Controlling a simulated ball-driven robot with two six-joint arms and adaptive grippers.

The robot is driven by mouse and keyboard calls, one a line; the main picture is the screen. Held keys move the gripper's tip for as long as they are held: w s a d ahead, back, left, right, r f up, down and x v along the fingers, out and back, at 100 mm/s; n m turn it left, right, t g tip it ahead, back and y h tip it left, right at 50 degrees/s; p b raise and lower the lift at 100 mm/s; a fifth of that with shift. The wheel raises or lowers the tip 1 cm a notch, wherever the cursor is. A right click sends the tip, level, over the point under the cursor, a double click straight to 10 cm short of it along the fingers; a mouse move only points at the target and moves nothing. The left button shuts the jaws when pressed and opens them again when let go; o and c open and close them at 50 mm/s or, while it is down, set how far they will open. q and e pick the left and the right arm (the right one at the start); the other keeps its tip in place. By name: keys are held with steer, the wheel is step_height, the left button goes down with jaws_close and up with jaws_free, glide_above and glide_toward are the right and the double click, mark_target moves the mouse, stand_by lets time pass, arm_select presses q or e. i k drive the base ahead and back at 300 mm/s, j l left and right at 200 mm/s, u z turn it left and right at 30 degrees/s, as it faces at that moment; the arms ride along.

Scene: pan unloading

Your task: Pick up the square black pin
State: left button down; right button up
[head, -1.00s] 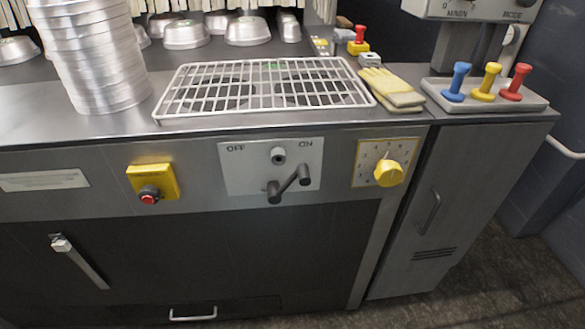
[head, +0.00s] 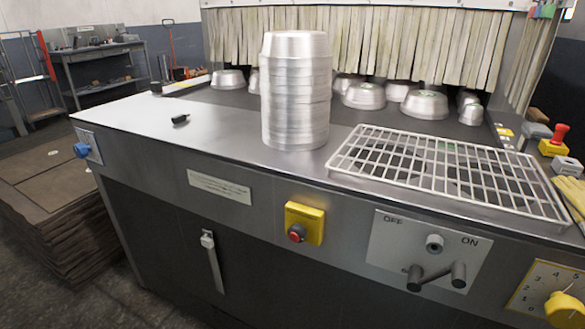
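A small black piece (head: 180,119) lies on the bare steel top, left of the pan stack, and looks like a pin on its side. It is too small to tell whether its shape is square. Another small black object (head: 156,88) sits near the far left edge of the top, close to an upright dark post. Neither of my grippers shows in the head view.
A tall stack of metal pans (head: 295,95) stands mid-top, with a white wire rack (head: 450,170) to its right. Upturned pans (head: 364,95) lie behind, by a strip curtain (head: 370,45). A yellow stop-button box (head: 304,224) is on the front. The left top is mostly clear.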

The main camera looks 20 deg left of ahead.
mark_target(177, 119)
steer(key=u, duration=1.45)
steer(key=i+j+z, duration=0.1)
steer(key=i+j, duration=0.15)
steer(key=i+j+z, duration=0.15)
steer(key=i+j, duration=0.15)
steer(key=i+j+z, duration=0.1)
steer(key=j, duration=0.4)
steer(key=i+j+z, duration=0.15)
steer(key=i+j, duration=0.2)
